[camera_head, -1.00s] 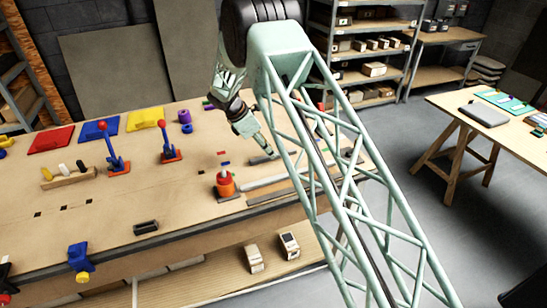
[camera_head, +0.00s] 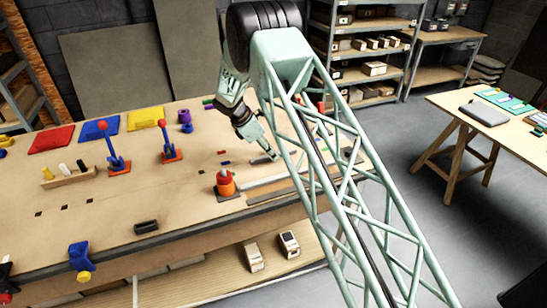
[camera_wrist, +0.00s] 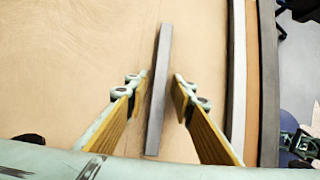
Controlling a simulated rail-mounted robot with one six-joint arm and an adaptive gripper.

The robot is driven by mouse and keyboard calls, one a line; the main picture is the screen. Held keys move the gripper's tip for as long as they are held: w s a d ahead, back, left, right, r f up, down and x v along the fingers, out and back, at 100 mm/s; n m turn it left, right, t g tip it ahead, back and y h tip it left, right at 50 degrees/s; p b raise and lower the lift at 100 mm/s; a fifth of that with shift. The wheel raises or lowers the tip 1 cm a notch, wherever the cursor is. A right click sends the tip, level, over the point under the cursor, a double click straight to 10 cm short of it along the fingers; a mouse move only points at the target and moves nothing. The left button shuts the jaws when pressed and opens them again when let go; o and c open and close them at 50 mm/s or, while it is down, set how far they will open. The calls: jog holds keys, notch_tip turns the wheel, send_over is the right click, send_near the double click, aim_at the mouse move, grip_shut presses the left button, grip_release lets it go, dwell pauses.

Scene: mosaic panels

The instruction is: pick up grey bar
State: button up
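The grey bar (camera_wrist: 159,90) is a thin, narrow strip lying on the wooden bench top (camera_wrist: 75,65). In the wrist view it runs nearly lengthwise through the gap between the fingers of my gripper (camera_wrist: 161,82). The two yellow-padded fingers stand apart on either side of the bar, with bare wood showing between each fingertip and the bar. I cannot tell how far the tips are above the wood.
A long pale metal strip (camera_wrist: 237,80) and the dark bench edge (camera_wrist: 268,80) lie right of the bar in the wrist view. An orange-red cylinder (camera_head: 226,186) stands near my gripper. Two blue levers with red knobs (camera_head: 116,160) (camera_head: 171,148) stand farther left.

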grip_shut()
jog(key=shift+r, duration=0.15)
jog(key=shift+r, duration=1.6)
jog(key=s, duration=0.5)
jog(key=s+a+r+b, duration=0.1)
jog(key=s, duration=0.4)
jog(key=s+b, duration=0.1)
jog(key=s, duration=0.5)
jog(key=shift+a+r, duration=0.25)
